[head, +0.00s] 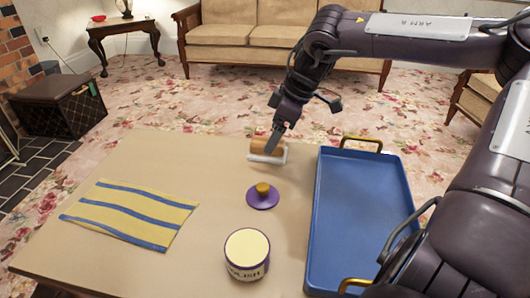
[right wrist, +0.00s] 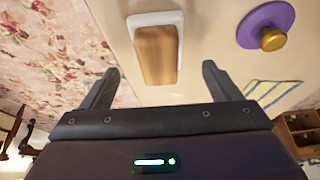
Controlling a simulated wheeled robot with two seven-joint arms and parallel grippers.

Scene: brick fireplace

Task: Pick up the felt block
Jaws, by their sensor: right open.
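The felt block (head: 268,151) has a wooden back and a white felt base, and sits near the far edge of the table. In the right wrist view the block (right wrist: 157,53) lies just ahead of the fingertips and between their lines. My right gripper (head: 275,143) is over the block in the head view and partly covers it. In the right wrist view the right gripper (right wrist: 160,75) is open, with its two fingers apart and nothing held. My left gripper is not in view.
A purple lid with a gold knob (head: 262,196) lies near the block. A polish tin (head: 247,254), a striped yellow cloth (head: 132,214) and a blue tray (head: 358,215) with gold handles share the table (head: 215,165). The table's middle between cloth and lid is clear.

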